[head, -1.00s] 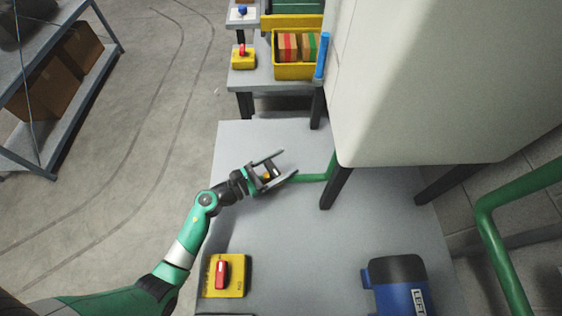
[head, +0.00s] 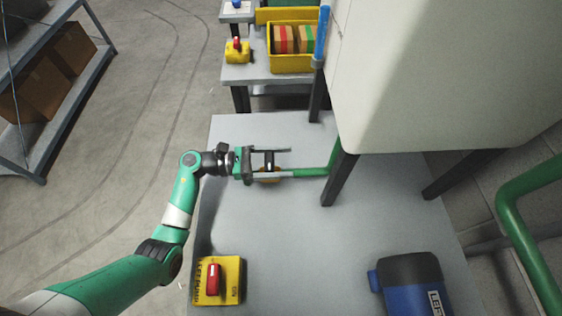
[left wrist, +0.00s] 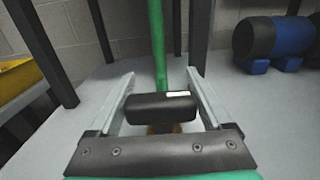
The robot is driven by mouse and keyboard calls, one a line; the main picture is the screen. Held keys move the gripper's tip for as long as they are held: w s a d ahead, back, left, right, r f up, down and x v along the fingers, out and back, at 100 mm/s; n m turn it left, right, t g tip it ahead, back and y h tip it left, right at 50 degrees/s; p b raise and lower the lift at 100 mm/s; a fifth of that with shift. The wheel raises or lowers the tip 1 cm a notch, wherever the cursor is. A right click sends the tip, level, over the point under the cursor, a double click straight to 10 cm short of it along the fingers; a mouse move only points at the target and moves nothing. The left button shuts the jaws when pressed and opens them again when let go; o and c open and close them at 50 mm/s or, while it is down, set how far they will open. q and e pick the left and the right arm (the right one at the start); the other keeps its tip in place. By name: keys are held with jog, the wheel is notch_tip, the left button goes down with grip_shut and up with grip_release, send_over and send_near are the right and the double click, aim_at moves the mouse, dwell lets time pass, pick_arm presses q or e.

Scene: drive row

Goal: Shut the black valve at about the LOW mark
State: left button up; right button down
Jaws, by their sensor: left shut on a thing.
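The black valve handle (left wrist: 160,107) is a short dark bar with a pale mark near its right end in the left wrist view. It lies crosswise to the green pipe (left wrist: 157,45). A brass-coloured body shows just below it, and in the head view as an orange-brown part (head: 267,179). My left gripper (head: 291,162) points right along the pipe, with one finger on each side of the handle (head: 269,161). No LOW mark is readable. My right gripper is out of view.
A yellow box with a red switch (head: 213,280) sits at the table's front left. A blue and black motor (head: 412,285) is at front right. A large pale cabinet (head: 440,75) stands over the right side. The grey table (head: 300,235) between is clear.

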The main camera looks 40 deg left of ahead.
pick_arm(q)
jog(key=o, duration=1.2)
jog(key=shift+c, duration=0.2)
jog(key=p+v, duration=0.1)
jog(key=v, duration=1)
jog(key=shift+s+a, duration=0.2)
jog(key=shift+a, duration=0.05)
jog(key=shift+r, duration=0.1)
